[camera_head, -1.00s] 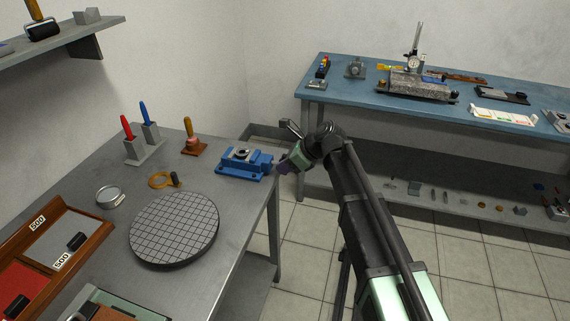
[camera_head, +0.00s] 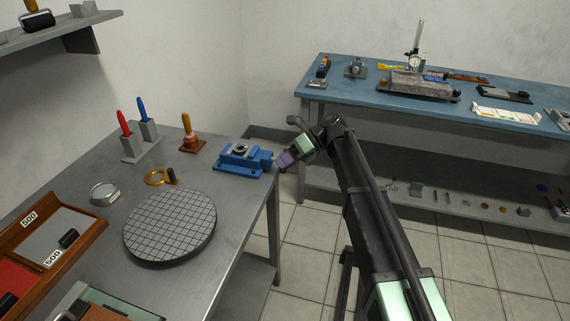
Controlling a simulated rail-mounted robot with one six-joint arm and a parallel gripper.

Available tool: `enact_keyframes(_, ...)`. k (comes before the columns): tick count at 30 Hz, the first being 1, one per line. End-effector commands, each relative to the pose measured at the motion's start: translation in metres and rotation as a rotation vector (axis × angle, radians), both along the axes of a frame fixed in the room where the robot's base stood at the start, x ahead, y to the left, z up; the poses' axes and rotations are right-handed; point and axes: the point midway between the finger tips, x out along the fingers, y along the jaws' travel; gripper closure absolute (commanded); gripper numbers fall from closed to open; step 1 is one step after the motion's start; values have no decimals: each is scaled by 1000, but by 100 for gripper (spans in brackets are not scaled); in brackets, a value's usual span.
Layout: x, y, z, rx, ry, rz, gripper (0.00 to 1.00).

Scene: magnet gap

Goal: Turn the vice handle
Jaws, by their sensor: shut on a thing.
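The blue vice (camera_head: 242,160) stands at the right edge of the grey bench, with a round metal part at its top. My gripper (camera_head: 280,163) is at the vice's right end, just past the bench edge, and is shut on the vice handle. The handle itself is hidden by the fingers and wrist, so its angle cannot be told.
A blue-topped bench (camera_head: 345,92) with instruments is behind. Tiled floor lies between.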

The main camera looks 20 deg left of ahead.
Motion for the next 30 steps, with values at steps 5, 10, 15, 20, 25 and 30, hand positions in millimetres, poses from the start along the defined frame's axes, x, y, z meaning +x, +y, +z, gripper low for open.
enact_keyframes(5, 0, 0, 0, -1, 18, 1, 100)
enact_keyframes(10, 0, 0, 0, 0, 20, 0, 100)
enact_keyframes(15, 0, 0, 1, 0, 18, 0, 100)
enact_keyframes(20, 0, 0, 1, 0, 18, 0, 58)
enact_keyframes(25, 0, 0, 1, 0, 18, -1, 57)
enact_keyframes(30, 4, -4, 5, 1, 18, -2, 57)
